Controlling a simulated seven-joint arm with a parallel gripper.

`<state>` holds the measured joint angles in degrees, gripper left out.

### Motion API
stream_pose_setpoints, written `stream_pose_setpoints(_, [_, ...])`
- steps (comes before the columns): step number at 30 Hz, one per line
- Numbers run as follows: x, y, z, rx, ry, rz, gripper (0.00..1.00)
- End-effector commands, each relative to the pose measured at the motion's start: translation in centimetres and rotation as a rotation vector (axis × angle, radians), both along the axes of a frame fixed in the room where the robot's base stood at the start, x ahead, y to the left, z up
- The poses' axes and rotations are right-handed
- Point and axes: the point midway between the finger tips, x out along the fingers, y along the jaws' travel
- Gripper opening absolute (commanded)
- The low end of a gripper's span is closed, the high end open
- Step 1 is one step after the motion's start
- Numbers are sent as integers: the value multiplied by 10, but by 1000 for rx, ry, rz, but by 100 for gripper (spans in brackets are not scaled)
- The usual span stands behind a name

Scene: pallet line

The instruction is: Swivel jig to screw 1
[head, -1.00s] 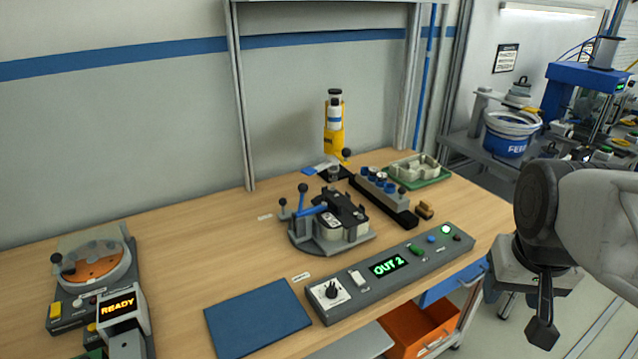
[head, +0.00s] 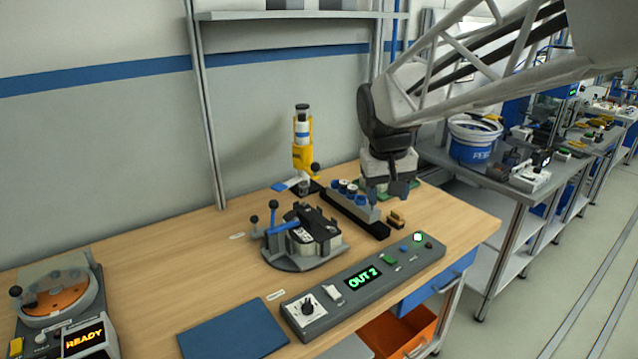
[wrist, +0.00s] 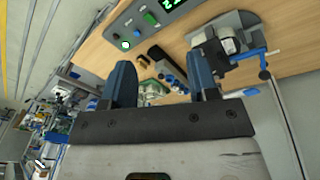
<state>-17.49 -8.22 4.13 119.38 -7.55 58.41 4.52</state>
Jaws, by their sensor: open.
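The jig (head: 303,239) stands on the wooden bench in the head view, a grey rounded base with a white and dark part clamped in it. A blue lever and dark ball-topped handles (head: 273,207) rise at its left side. The jig also shows at the upper right of the wrist view (wrist: 222,38). No screw mark is readable on it. My gripper (head: 396,190) hangs over the right end of the bench, right of the jig and apart from it. In the wrist view its two blue-grey fingers (wrist: 164,80) are spread, with nothing between them.
A control box (head: 365,283) showing "OUT 2" lies in front of the jig. A blue mat (head: 233,332) and a "READY" device (head: 62,310) are at left.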

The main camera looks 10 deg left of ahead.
Motion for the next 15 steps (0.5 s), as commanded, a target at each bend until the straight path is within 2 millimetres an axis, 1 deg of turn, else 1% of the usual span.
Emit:
stream_pose_setpoints(1, [11,12,-2,-5,4,14,54])
stream_pose_setpoints(6, [43,48,-6,-24,14,54,54])
stream_pose_setpoints(8, [54,62,-8,-31,17,67,54])
stream_pose_setpoints(15, [93,119,-21,-59,28,124,54])
